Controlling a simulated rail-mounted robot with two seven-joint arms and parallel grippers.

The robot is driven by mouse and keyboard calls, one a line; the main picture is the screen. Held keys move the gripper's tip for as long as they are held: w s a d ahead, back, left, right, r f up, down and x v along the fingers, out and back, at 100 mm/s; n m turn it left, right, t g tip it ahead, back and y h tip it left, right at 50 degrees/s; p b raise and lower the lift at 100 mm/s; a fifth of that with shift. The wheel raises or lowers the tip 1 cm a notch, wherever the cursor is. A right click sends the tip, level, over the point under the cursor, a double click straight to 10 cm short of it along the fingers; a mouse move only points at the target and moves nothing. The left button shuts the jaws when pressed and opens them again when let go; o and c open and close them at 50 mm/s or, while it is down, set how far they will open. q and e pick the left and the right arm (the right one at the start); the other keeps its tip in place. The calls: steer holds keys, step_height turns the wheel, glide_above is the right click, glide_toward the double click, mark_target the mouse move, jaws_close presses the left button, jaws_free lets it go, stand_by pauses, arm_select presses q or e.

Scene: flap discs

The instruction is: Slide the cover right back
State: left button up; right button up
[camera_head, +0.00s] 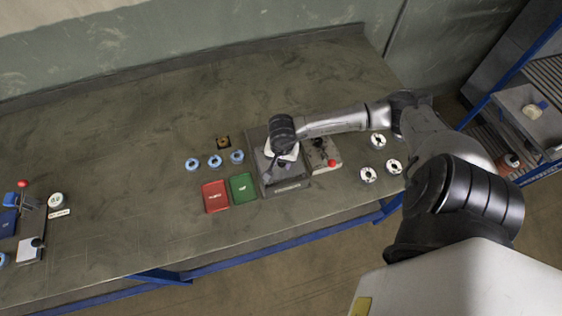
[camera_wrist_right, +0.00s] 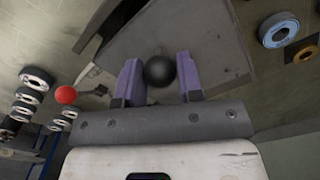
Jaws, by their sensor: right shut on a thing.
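The cover (camera_wrist_right: 205,35) is a flat grey plate with a round black knob (camera_wrist_right: 159,71) on it in the right wrist view. My right gripper (camera_wrist_right: 158,82) has its two purple-grey fingers on either side of this knob and is shut on it. In the head view my right gripper (camera_head: 271,167) reaches down over a grey box-like fixture (camera_head: 291,187). My wrist hides much of the fixture's top there, so how far the cover stands open cannot be told. My left gripper is not in view.
A unit with a red ball knob (camera_head: 332,163) adjoins the fixture's right side. White-grey discs (camera_head: 368,174) lie farther right. Blue discs (camera_head: 215,161), a red tray (camera_head: 216,196) and a green tray (camera_head: 242,187) are to its left. The bench between these and the far-left items is clear.

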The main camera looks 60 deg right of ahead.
steer(key=shift+w+d+f+b, duration=0.15)
steer(key=shift+w+d+b, duration=0.9)
steer(key=shift+w+d, duration=0.25)
steer(key=shift+w+d+b, duration=1.65)
steer(key=shift+d+b, duration=0.05)
steer(key=shift+d, duration=0.1)
steer(key=shift+w+d+b, duration=1.5)
steer(key=shift+d, duration=0.05)
steer(key=o, duration=0.7)
steer(key=shift+r, duration=0.2)
